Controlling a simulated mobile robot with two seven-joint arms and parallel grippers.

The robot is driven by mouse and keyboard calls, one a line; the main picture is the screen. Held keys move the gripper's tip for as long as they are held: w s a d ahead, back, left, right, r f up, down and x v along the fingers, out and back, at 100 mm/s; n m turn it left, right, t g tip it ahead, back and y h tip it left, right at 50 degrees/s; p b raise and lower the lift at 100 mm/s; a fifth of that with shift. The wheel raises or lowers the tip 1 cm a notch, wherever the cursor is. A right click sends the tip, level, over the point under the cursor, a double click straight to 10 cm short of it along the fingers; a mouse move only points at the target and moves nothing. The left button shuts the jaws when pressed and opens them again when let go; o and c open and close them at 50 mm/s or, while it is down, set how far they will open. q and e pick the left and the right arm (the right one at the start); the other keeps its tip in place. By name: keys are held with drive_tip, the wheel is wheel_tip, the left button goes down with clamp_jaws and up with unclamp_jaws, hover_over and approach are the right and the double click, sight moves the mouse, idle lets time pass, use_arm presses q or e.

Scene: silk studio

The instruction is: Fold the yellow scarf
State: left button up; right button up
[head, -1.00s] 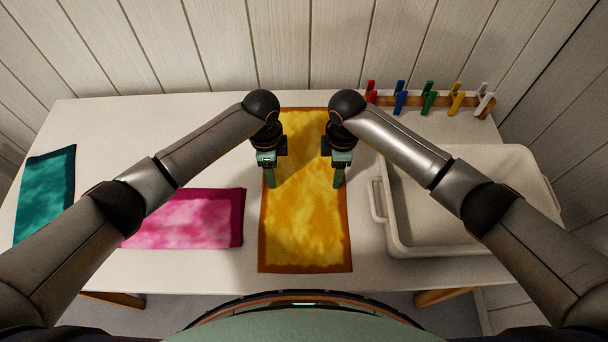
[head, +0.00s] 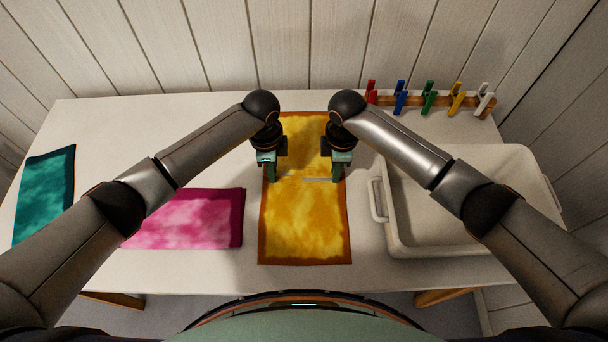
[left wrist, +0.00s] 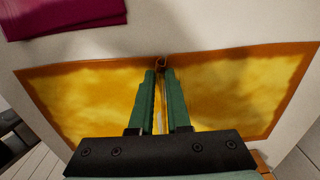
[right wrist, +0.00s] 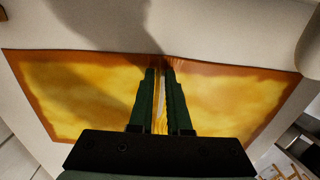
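The yellow scarf (head: 305,225), with an orange-brown border, lies lengthwise on the table, mostly flat. A raised crease runs across its middle between my grippers. My left gripper (head: 272,179) is shut on the scarf at its left edge; in the left wrist view, a small fold of cloth shows between the fingers (left wrist: 160,75). My right gripper (head: 337,178) is shut on the opposite edge at the same height; the pinched cloth shows between its fingers in the right wrist view (right wrist: 160,75). My arms partly hide the far half of the scarf.
A folded pink cloth (head: 190,220) lies left of the scarf and a teal cloth (head: 45,195) at the far left. A white tub (head: 450,240) with a handle stands close on the right. Coloured clothespins stand on a wooden rail (head: 415,101) at the back right.

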use_arm(q)
clamp_jaws()
use_arm(e)
clamp_jaws()
use_arm(q)
drive_tip(key=shift+r, duration=0.1)
use_arm(e)
drive_tip(key=shift+r, duration=0.1)
